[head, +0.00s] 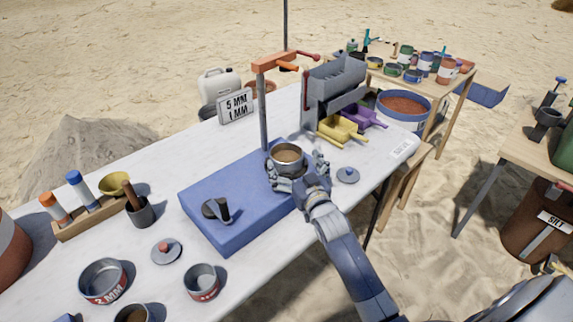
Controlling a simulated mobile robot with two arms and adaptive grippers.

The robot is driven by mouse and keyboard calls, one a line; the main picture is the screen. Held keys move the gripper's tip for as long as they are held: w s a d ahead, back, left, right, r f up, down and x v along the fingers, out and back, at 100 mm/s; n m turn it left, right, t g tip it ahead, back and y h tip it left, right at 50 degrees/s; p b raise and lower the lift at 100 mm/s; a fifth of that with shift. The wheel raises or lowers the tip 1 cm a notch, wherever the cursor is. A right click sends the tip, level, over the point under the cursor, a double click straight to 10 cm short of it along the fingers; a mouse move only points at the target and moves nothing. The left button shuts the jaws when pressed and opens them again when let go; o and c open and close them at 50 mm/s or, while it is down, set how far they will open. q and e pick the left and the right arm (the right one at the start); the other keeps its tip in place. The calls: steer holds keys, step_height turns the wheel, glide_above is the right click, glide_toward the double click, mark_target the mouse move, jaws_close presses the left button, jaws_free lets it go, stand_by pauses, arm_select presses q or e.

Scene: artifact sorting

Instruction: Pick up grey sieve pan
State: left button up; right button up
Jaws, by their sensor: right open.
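A grey round pan (287,152) with brown material inside stands at the far right part of the blue block (215,192). My right gripper (297,173) is open, with its fingers around the near side of this pan; I cannot tell whether they touch it. A wider grey sieve pan (103,277) marked "2 MM" sits on the table at the lower left. A smaller grey pan (201,277) with a red label stands to its right. My left gripper is not in view.
An orange-topped post (263,110) rises just behind the gripped area. A grey hopper box (335,85) with yellow (341,131) and purple (365,116) scoops stands beyond. A blue-knobbed lid (347,175) lies right of the gripper. A black-handled tool (216,209) rests on the block.

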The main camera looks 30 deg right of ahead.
mark_target(288, 156)
steer(key=shift+w+f+b, duration=0.25)
steer(key=shift+w+b, duration=0.35)
steer(key=shift+w, duration=0.65)
steer(key=shift+w+d, duration=0.1)
steer(key=shift+w, duration=0.35)
steer(key=shift+r, duration=0.15)
steer(key=shift+c, duration=1.3)
steer(key=c, duration=0.9)
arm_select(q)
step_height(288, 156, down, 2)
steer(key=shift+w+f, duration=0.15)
arm_select(e)
steer(key=shift+r, duration=0.1)
